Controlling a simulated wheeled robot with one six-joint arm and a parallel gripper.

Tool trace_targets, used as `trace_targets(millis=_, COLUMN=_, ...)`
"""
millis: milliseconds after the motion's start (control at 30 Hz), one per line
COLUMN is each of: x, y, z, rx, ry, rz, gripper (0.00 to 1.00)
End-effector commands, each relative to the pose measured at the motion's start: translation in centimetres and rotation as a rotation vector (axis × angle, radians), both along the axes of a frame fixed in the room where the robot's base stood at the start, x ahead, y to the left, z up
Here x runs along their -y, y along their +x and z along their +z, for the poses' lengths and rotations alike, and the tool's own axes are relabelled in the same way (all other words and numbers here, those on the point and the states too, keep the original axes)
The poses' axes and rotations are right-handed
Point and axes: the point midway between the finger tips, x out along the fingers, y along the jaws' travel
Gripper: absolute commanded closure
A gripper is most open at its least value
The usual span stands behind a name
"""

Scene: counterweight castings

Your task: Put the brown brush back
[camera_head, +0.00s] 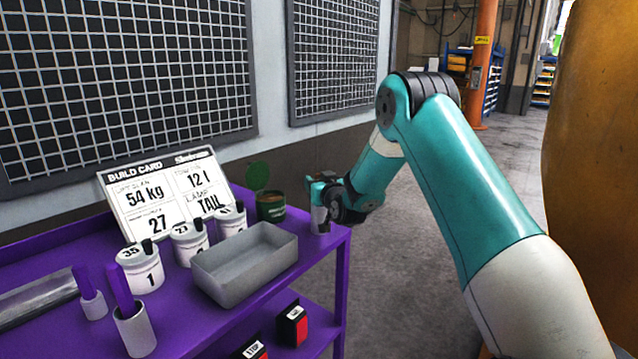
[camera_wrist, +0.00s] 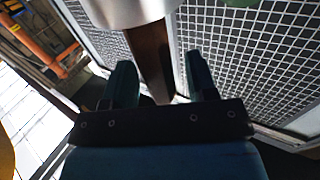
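The brown brush shows in the wrist view as a flat brown handle (camera_wrist: 152,55) sticking out of a grey cup (camera_wrist: 130,10). Its bristle end is hidden. In the head view the grey cup (camera_head: 320,222) appears to stand at the right corner of the purple cart (camera_head: 335,238); the brush is hidden there by my gripper (camera_head: 318,192). In the wrist view my gripper (camera_wrist: 164,82) has its fingers apart on either side of the handle, with a visible gap at the right finger. It looks open around the handle.
A grey tray (camera_head: 245,270), white numbered canisters (camera_head: 140,270), an open green tin (camera_head: 270,208) and a build card (camera_head: 165,195) stand on the cart. Two grey cups with purple handles (camera_head: 134,330) are at front left. Floor right of the cart is clear.

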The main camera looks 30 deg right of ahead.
Motion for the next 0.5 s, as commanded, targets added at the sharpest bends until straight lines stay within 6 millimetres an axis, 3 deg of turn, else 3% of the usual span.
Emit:
trace_targets(millis=267, x=-0.1, y=-0.7, z=-0.1, rx=0.000, ry=0.000, rz=0.000, gripper=0.48)
trace_targets(millis=500, x=-0.8, y=-5.1, z=-0.4, rx=-0.001, ry=0.001, rz=-0.002, gripper=0.48)
